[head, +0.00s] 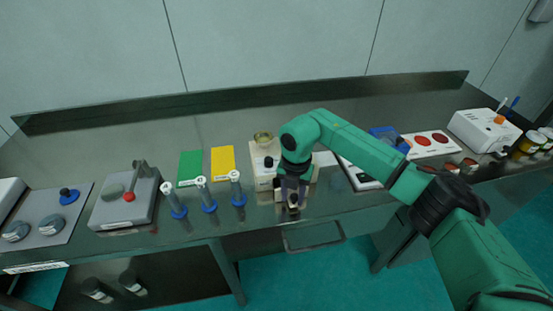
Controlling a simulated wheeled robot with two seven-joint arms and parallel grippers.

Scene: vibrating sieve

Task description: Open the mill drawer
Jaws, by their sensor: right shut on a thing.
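The mill is a cream box (264,181) with a brass cup (263,139) on top, near the middle of the bench. My right arm and gripper cover its right side and much of its front. My right gripper (292,206) points down in front of the mill, near the bench's front edge. It is shut on the mill drawer, of which only a small part shows between the fingers. How far the drawer stands out is hidden by the gripper. My left gripper is not in view.
Several blue-based tubes (205,194) stand left of the mill, before green (190,167) and yellow (223,160) pads. A grey device (125,205) stands further left. A white panel with red discs (432,145) lies to the right. A dark rectangular frame (313,248) shows below the bench edge.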

